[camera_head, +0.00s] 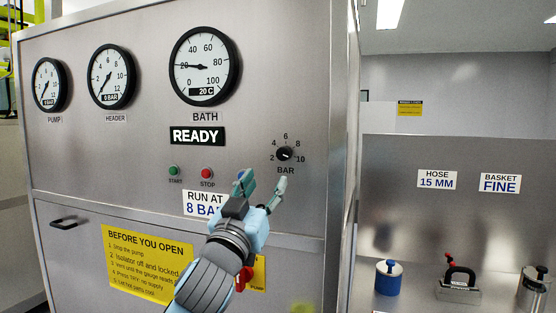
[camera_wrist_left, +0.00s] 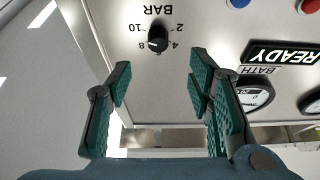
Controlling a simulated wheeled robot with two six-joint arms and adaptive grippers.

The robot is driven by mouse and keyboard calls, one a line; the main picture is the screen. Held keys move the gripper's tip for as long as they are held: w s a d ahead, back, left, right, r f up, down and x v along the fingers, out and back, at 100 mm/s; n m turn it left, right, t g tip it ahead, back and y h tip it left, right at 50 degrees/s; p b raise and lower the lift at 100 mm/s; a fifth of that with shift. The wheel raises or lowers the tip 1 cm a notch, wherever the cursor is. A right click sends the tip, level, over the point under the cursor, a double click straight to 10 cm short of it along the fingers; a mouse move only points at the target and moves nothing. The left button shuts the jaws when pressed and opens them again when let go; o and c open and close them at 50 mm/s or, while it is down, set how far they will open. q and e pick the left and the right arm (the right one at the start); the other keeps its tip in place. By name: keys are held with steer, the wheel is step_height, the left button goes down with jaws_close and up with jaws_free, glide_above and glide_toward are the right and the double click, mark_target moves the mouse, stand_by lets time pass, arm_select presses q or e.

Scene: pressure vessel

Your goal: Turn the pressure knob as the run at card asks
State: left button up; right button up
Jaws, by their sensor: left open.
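The black pressure knob (camera_head: 285,154) is on the steel panel, ringed by the numbers 2 to 10 above the word BAR. Its white mark seems to point right, towards 10; it is too small to read exactly. The run at card (camera_head: 194,204) reads RUN AT 8 BAR, its right end hidden by my gripper. My left gripper (camera_head: 262,184) is open and empty, just below and left of the knob. In the left wrist view the knob (camera_wrist_left: 158,39) appears upside down, ahead of the open fingers (camera_wrist_left: 160,82) and not between them. My right gripper is out of view.
The READY sign (camera_head: 197,135), green start button (camera_head: 174,170) and red stop button (camera_head: 207,173) are left of the knob. The bath gauge (camera_head: 204,66) is above. A red handle (camera_head: 243,279) is below, partly behind my arm. The panel's right edge is close to the knob.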

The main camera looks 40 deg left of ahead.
mark_target(282, 156)
arm_select(q)
steer(key=p+x, duration=0.2)
steer(key=x, duration=0.7)
steer(key=shift+w+d+r+p, duration=0.1)
steer(key=shift+w+d+p, duration=0.05)
steer(key=shift+p, duration=0.15)
steer(key=shift+w+a+r, duration=0.1)
steer(key=shift+w+a, duration=0.15)
steer(key=shift+w, duration=0.25)
steer(key=shift+c, duration=0.6)
